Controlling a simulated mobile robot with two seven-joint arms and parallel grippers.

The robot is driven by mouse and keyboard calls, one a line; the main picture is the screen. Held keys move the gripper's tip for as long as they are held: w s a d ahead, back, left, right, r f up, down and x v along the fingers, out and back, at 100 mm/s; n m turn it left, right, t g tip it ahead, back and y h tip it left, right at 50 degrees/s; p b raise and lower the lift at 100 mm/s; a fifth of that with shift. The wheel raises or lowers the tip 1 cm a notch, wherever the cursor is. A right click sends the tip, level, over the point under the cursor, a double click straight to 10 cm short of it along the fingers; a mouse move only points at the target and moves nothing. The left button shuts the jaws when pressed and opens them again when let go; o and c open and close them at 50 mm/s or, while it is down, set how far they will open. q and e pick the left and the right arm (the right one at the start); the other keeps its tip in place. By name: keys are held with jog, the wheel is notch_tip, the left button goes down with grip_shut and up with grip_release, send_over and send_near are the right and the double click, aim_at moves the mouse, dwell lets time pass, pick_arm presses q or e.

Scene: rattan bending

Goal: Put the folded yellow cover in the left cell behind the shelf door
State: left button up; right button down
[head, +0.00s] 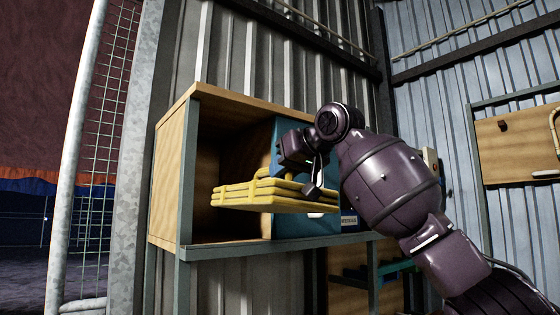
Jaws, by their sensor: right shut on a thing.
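The folded yellow cover (262,195) is a flat stack of layers, held roughly level at the front of the left cell (228,160) of a wooden shelf. Its left end overlaps the dark cell opening; I cannot tell how far inside it is. My right gripper (314,188) is shut on the cover's right end, and its arm reaches in from the right. A blue panel (318,224), probably the shelf door, stands right of the cell, partly hidden by the cover and my arm. The left cell stands open. My left gripper is not in view.
The shelf (172,185) has a wooden side and grey-green frame edges. A galvanized post and mesh gate (95,160) stand to the left. A wooden panel (515,140) hangs on the corrugated wall at right. Another wooden box (347,298) sits below the shelf.

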jog(key=f, duration=0.3)
jog(key=shift+d+f, duration=0.2)
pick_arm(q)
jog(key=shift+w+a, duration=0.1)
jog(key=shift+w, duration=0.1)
pick_arm(e)
jog(key=s+d+f+m+t+h, duration=0.1)
jog(key=s+d+f, duration=0.4)
jog(key=f, duration=1.3)
jog(key=s+d+f+m+t+h, duration=0.1)
jog(key=s+d+f+m+h, duration=0.3)
jog(key=f, duration=1.5)
jog(key=s+d+f+m+t+h, duration=0.1)
jog(key=s+d+f+m+h, duration=0.2)
jog(key=s+d+f, duration=0.5)
jog(key=s+f, duration=0.3)
jog(key=f, duration=0.8)
jog(key=shift+d+h, duration=0.2)
jog(key=shift+h, duration=0.2)
jog(key=shift+d, duration=0.1)
